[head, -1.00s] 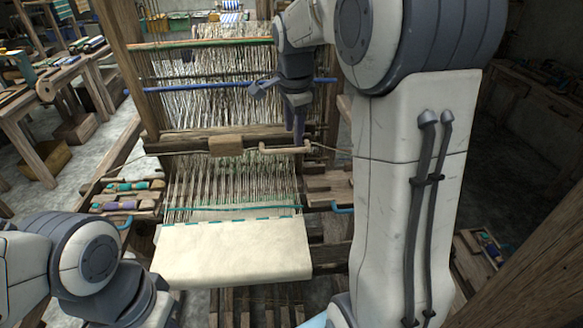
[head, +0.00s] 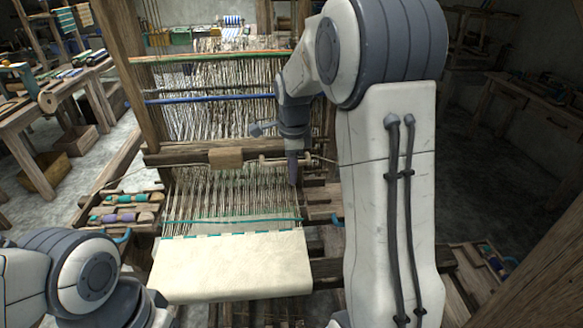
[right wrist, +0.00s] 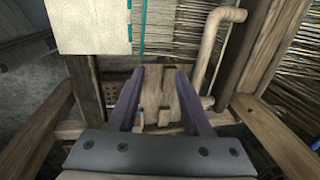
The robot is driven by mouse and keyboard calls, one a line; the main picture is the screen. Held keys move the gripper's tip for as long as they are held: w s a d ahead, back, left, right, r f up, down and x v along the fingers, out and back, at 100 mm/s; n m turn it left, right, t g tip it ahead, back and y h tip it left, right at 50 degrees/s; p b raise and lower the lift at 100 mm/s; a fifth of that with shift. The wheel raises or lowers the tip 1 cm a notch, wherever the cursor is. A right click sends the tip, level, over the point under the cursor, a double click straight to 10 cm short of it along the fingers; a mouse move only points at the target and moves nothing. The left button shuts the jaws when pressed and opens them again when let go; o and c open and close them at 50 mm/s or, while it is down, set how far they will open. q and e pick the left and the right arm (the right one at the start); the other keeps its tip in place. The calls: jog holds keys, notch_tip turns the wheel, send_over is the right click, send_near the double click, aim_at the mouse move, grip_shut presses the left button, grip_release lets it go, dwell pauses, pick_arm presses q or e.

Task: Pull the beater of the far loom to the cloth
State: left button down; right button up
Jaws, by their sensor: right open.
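The beater (head: 180,158) is a wooden beam across the loom, behind the cream cloth (head: 232,265). Bare warp threads (head: 225,195) span the gap between them. A pale bent wooden handle (head: 268,162) sits on the beater's right part; it also shows in the right wrist view (right wrist: 217,48), right of my fingers. My right gripper (head: 293,175) points down at the handle's right end, its fingers partly overlapping in this view. In the right wrist view the gripper (right wrist: 159,75) is open, with no handle between its fingers. My left arm shows at lower left; its gripper is out of view.
A teal thread (head: 250,219) crosses the warp near the cloth. A tray of bobbins (head: 125,210) lies left of the loom. Wooden loom posts (head: 125,70) stand close to the arm's work area.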

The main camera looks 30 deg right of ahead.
jog(key=shift+f, duration=0.35)
grip_shut()
dwell(1.2)
grip_release()
notch_tip(320, 180, up, 10)
jog(key=s+b, duration=0.1)
jog(key=shift+s+a+r, duration=0.15)
jog(key=shift+s+a, duration=0.2)
